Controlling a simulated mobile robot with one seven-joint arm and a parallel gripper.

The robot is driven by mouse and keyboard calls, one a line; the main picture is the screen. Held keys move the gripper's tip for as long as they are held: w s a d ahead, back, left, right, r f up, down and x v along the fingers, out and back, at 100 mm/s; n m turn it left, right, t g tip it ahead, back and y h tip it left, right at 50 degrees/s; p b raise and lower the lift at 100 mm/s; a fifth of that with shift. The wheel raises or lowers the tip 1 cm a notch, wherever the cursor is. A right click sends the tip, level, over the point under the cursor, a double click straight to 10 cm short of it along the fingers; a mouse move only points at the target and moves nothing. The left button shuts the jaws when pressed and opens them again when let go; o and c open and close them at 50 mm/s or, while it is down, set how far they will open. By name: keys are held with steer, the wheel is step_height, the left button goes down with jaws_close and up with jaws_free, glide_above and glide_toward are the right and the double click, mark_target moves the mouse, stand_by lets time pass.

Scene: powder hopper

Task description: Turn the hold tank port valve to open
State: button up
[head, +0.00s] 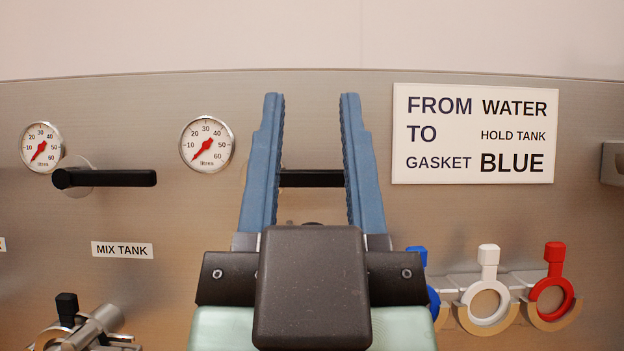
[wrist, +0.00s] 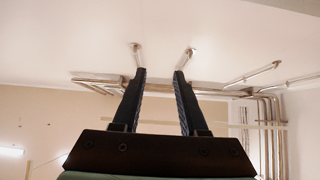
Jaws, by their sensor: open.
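My gripper (head: 311,97) points upward in front of the panel, its two blue fingers apart with nothing held between them. It also shows in the wrist view (wrist: 160,72) against the ceiling. A black horizontal handle (head: 312,178) shows between the fingers, behind them on the panel; its ends are hidden. It sits below and right of the second gauge, and I cannot read any label for it, so whether it is the hold tank port valve is not shown. A similar black lever (head: 120,178) lies horizontal at the left, above the MIX TANK label (head: 122,250).
Two round gauges (head: 41,146) (head: 207,145) have red needles. A sign (head: 473,134) reads FROM WATER TO HOLD TANK, GASKET BLUE. Blue (head: 432,303), white (head: 488,285) and red (head: 553,280) gaskets sit on a rack at lower right. A metal clamp fitting (head: 88,330) juts out at lower left.

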mark_target(330, 179)
steer(key=shift+o, duration=1.4)
steer(key=shift+w+r+p, duration=0.25)
steer(key=shift+w+p, duration=0.05)
steer(key=shift+p, duration=0.25)
steer(key=w+f+m+g+p, duration=0.2)
steer(key=w+m+p, duration=0.4)
steer(key=p, duration=0.6)
steer(key=w+d+f+m+g+p, duration=0.1)
steer(key=w+m+g+p, duration=0.3)
steer(key=p, duration=0.9)
steer(key=w+d+f+m+g+p, duration=0.1)
steer(key=w+f+m+g+p, duration=0.1)
steer(key=w+m+p, duration=0.6)
steer(key=shift+w+f+g+p, duration=0.3)
steer(key=shift+g+p, duration=0.4)
steer(key=shift+p, duration=1.65)
